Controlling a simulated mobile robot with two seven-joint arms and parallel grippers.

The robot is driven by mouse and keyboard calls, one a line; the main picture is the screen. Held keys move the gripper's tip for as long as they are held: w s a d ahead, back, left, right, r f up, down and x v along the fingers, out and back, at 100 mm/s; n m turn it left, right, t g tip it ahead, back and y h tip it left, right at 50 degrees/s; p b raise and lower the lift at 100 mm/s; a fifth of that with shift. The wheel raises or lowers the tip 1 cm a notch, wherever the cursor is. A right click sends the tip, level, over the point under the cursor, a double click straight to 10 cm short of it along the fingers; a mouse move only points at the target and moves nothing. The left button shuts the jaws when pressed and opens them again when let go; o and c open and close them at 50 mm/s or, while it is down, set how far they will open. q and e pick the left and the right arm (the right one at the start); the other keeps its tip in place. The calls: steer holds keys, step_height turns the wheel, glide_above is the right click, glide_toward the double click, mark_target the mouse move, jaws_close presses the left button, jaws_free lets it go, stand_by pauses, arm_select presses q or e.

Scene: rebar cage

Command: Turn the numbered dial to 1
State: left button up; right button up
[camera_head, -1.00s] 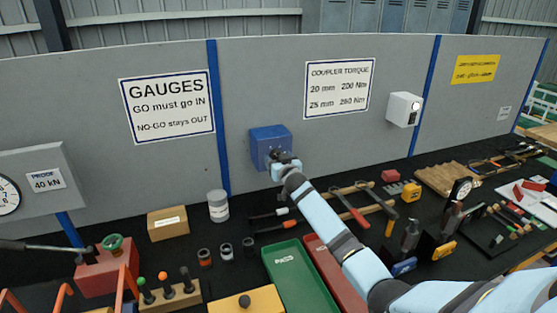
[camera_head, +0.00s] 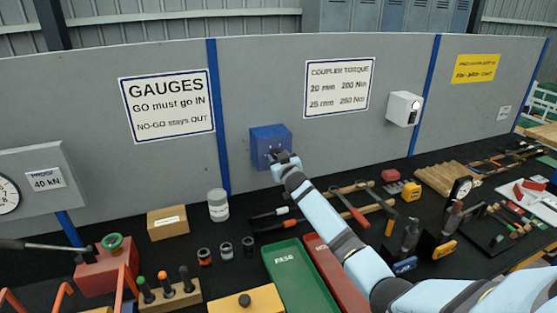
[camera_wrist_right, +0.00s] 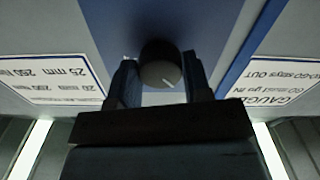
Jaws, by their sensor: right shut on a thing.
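The blue box (camera_head: 268,140) is mounted on the grey wall panel, to the right of a blue post. The dial (camera_wrist_right: 160,68) is a dark round knob with a pale pointer line, on the face of the blue box in the right wrist view. My right gripper (camera_head: 280,159) is at the front of the box. Its two fingers (camera_wrist_right: 162,85) stand on either side of the dial and are shut on it. The dial's numbers cannot be read in either view. In the head view the gripper hides the dial. My left gripper is not in view.
Below on the black bench stand a white jar (camera_head: 218,205), a cardboard box (camera_head: 168,223), a green tray (camera_head: 300,283) and a red tray (camera_head: 337,270). Hand tools lie under my right arm. A white box (camera_head: 404,108) is mounted further right on the wall.

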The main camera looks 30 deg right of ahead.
steer(key=shift+n+b, duration=0.35)
steer(key=shift+n, duration=4.45)
steer(key=o, duration=0.9)
steer(key=b+v, duration=0.1)
steer(key=v, duration=1.2)
steer(key=shift+s, duration=0.45)
